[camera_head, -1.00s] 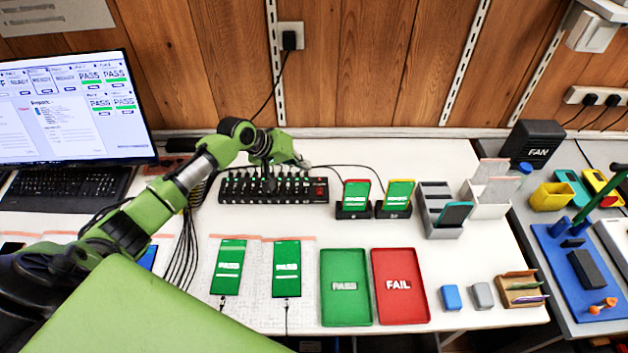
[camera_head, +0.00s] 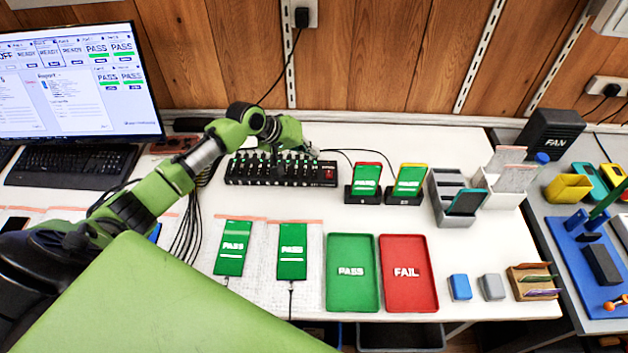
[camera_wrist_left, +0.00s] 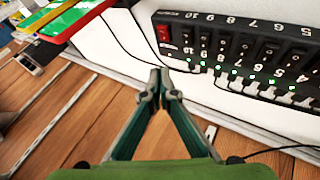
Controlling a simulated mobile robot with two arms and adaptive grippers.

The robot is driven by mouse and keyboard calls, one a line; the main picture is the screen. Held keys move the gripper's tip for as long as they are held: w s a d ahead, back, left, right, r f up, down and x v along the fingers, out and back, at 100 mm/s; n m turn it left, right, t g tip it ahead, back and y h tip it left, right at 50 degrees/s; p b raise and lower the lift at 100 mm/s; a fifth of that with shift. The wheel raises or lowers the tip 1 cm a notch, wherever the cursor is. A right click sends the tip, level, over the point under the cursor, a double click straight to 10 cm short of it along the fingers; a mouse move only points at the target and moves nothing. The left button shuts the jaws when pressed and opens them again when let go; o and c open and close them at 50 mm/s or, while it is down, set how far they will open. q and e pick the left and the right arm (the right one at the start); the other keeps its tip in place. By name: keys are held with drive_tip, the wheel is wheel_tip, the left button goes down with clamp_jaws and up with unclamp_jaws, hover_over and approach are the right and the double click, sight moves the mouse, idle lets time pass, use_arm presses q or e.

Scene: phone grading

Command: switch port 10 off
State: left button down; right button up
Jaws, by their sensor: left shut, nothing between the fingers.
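The black port hub (camera_head: 272,172) stands at the back of the white table, with a row of black switches, small green lights and a red switch at its right end. In the left wrist view the hub (camera_wrist_left: 245,50) fills the upper right. Its numbers appear upside down, and port 10's switch (camera_wrist_left: 188,35) is next to the red switch (camera_wrist_left: 163,33). My left gripper (camera_head: 308,147) is behind the hub near its right end. In the wrist view its fingertips (camera_wrist_left: 160,76) are shut and empty, apart from the switches. My right gripper is not visible.
Cables run behind the hub to two phone stands (camera_head: 364,185). Two phones reading PASS (camera_head: 233,250) lie in front, beside a green PASS tray (camera_head: 340,300) and a red FAIL tray (camera_head: 425,298). The monitor (camera_head: 80,80) stands at the left. A wooden wall closes the back.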

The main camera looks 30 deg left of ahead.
sight(312, 175)
use_arm(q)
wheel_tip(312, 175, down, 3)
drive_tip(key=shift+s+f+b, duration=0.1)
drive_tip(key=shift+f+b, duration=0.05)
drive_tip(key=shift+b, duration=0.95)
drive_tip(key=shift+s+d+f, duration=0.1)
drive_tip(key=shift+f, duration=0.45)
drive_tip(key=shift+s+d+f, duration=0.1)
drive_tip(key=shift+f, duration=0.4)
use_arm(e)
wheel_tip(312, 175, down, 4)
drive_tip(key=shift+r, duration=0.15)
use_arm(q)
drive_tip(key=shift+f, duration=0.4)
drive_tip(key=shift+s+f, duration=0.1)
drive_tip(key=shift+f, duration=0.2)
drive_tip(key=shift+r, duration=0.15)
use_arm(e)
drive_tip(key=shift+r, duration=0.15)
use_arm(q)
drive_tip(key=shift+r+p, duration=0.6)
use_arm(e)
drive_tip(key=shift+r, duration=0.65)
use_arm(q)
drive_tip(key=shift+r, duration=0.1)
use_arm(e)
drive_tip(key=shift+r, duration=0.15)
